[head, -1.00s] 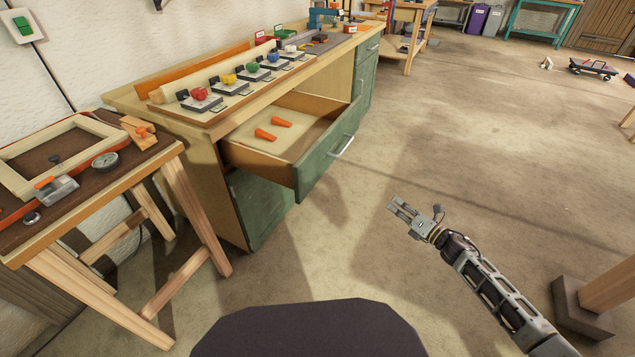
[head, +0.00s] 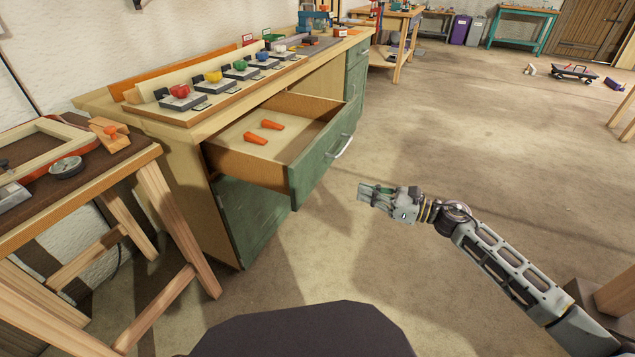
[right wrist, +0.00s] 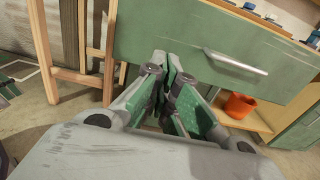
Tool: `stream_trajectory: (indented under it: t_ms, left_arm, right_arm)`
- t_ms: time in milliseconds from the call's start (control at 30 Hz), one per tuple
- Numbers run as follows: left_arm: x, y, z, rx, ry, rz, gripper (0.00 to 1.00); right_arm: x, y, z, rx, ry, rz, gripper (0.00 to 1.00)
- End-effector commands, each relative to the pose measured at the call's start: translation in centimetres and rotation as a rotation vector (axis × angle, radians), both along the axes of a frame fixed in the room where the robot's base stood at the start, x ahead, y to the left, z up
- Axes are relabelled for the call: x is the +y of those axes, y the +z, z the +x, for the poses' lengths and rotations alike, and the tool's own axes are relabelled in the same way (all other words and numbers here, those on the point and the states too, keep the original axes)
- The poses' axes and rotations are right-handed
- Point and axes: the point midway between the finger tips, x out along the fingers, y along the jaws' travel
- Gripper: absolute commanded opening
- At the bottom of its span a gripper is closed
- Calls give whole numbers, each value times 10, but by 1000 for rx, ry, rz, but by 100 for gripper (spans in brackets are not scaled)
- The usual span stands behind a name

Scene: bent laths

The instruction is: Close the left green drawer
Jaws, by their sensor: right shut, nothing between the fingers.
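The left green drawer (head: 322,160) stands pulled out of the workbench, its front well forward of the cabinet. Two orange wedge-like pieces (head: 264,132) lie inside on its pale floor. A silver bar handle (head: 343,146) is on its green front; the handle also shows in the right wrist view (right wrist: 235,61). My right gripper (head: 362,192) is shut and empty, in front of the drawer and a little right of it, apart from it. In the right wrist view my fingers (right wrist: 163,58) point at the green drawer front (right wrist: 190,35). My left gripper is not in view.
The workbench top (head: 200,125) carries a row of colored knobs. A wooden table (head: 75,215) with a frame and gauge stands at the left, close to the cabinet. An orange pot (right wrist: 240,105) sits on the open shelf below.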

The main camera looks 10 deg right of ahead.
Motion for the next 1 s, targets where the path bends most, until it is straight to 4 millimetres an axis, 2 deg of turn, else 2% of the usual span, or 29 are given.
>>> stream_trajectory:
  t_ms: [567,1000]
  left_arm:
    - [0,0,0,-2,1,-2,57]
    - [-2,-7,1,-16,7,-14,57]
  right_arm:
    - [3,1,2,-4,2,-3,0]
    - [25,1,17,-4,2,-3,0]
